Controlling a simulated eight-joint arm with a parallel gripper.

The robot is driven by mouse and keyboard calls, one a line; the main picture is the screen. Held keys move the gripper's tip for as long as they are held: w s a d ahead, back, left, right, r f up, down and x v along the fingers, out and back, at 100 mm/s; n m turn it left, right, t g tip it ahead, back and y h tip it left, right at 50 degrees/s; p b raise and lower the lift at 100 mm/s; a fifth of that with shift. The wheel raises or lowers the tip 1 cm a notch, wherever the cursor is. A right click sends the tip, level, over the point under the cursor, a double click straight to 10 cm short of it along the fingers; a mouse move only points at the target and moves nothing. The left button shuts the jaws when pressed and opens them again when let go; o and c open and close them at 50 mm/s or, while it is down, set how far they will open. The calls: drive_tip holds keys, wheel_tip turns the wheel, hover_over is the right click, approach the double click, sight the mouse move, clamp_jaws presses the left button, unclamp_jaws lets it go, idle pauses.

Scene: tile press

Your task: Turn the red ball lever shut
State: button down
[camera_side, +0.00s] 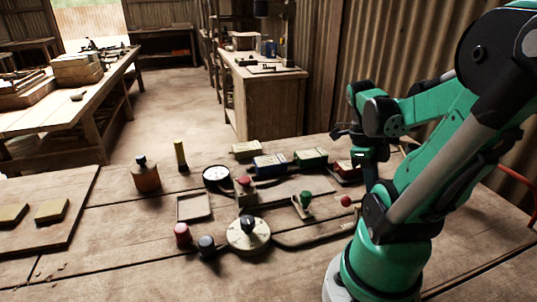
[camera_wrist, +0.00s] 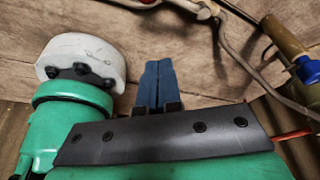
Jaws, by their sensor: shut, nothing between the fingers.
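The red ball (camera_side: 346,201) of the lever sits low over the bench in the side view, left of my arm; the rest of the lever is hard to make out. In the wrist view a small red piece (camera_wrist: 147,2) shows at the top edge beside metal; I cannot tell if it is the same ball. My gripper (camera_wrist: 158,66) has its blue fingers together and empty, pointing towards the bench wood, apart from the red piece. In the side view its dark wrist hangs to the right of and behind the ball, with the fingertips hidden by my arm.
A green-knobbed lever (camera_side: 305,199), a red-knobbed block (camera_side: 244,182) and a round dial with a black knob (camera_side: 248,232) stand left of the ball. In the wrist view, a pipe with a blue part (camera_wrist: 306,70) lies right. The bench front is clear.

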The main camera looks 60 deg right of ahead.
sight(352, 201)
drive_tip(key=x, duration=0.6)
drive_tip(key=shift+f, duration=0.25)
drive_tip(key=shift+w+d+r, duration=0.15)
drive_tip(key=shift+w+d, duration=0.05)
drive_tip(key=shift+w, duration=0.75)
drive_tip(key=shift+w+d+r, duration=0.15)
drive_tip(key=shift+w, duration=0.8)
drive_tip(key=shift+w+d, duration=0.3)
drive_tip(key=shift+w, duration=0.15)
drive_tip(key=shift+w+d, duration=0.25)
drive_tip(key=shift+w, duration=0.05)
drive_tip(key=shift+w+d, duration=0.45)
drive_tip(key=shift+d, duration=0.25)
drive_tip(key=shift+w+d, duration=0.15)
drive_tip(key=shift+d, duration=0.6)
drive_tip(key=shift+w+d, duration=0.2)
drive_tip(key=shift+d, duration=0.5)
drive_tip(key=shift+s+d+m+t+y, duration=0.25)
drive_tip(key=shift+d+m, duration=0.25)
drive_tip(key=shift+m, duration=0.65)
drive_tip(key=shift+s+d+m+t+y, duration=0.15)
drive_tip(key=shift+d+m+y, duration=0.25)
drive_tip(key=shift+m, duration=0.75)
drive_tip(key=shift+d, duration=0.15)
